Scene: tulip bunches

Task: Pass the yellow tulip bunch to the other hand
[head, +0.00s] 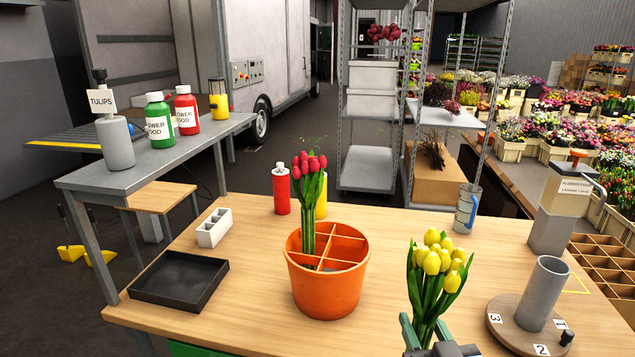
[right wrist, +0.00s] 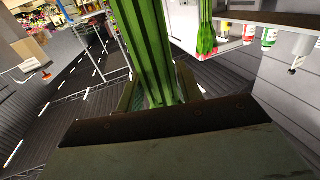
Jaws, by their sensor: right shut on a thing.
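The yellow tulip bunch (head: 437,265) stands roughly upright at the front right of the wooden table in the head view, its green stems running down to my right gripper (head: 428,338). The right gripper is shut on the stems. In the right wrist view the green stems (right wrist: 145,45) rise between the fingers of the right gripper (right wrist: 160,95); the blossoms are out of that view. The lower stem ends are hidden in the head view. My left gripper is in neither view.
An orange divided pot (head: 326,292) holding a red tulip bunch (head: 309,190) stands left of the yellow bunch. A black tray (head: 180,280) and white box (head: 214,228) lie further left. A grey cylinder (head: 544,293) on a round numbered board (head: 515,330) stands close on the right.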

